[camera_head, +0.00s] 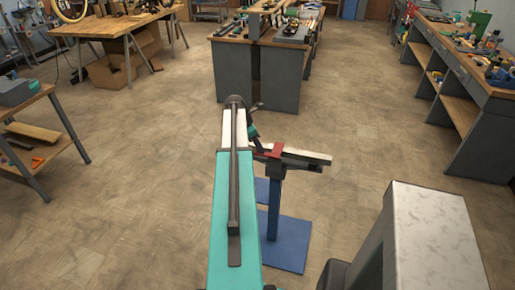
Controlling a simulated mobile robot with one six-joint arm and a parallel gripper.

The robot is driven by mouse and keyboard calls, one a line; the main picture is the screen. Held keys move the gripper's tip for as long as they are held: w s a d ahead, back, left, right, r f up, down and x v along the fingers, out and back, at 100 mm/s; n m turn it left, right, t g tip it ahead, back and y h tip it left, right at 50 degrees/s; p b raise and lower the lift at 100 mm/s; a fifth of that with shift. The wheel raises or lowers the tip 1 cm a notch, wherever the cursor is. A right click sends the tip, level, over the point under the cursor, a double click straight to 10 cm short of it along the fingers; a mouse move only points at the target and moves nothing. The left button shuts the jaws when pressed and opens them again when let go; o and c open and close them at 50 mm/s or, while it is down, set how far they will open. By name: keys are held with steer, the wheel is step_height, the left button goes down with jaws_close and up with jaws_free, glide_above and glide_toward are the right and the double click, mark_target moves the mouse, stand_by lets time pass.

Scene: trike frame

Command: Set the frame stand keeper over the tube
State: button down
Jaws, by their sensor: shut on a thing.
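The frame stand (273,212) is a blue post on a flat blue base, with a dark head at its top. A pale tube (308,155) lies roughly level across the head and sticks out to the right. The red frame stand keeper (273,150) is at the head, by the tube's left part. My gripper (260,147) is small and dark here, partly hidden by my arm, and is shut at the keeper's left end. I cannot tell whether the keeper touches the tube or is just above it.
A grey workbench (284,80) stands beyond the stand. A long bench (470,75) with tools runs along the right. A low wooden table (35,140) is at the left. A pale-topped grey block (430,235) fills the lower right. The floor around the stand is clear.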

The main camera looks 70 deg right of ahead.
steer(key=shift+d+r, duration=0.1)
steer(key=shift+d, duration=0.15)
steer(key=c, duration=1.5)
jaws_free()
steer(key=shift+o, duration=0.2)
steer(key=shift+a, duration=0.1)
steer(key=shift+b+v, duration=0.35)
steer(key=shift+v, duration=0.55)
steer(key=b+v, duration=0.2)
steer(key=v, duration=1)
steer(key=shift+w, duration=0.1)
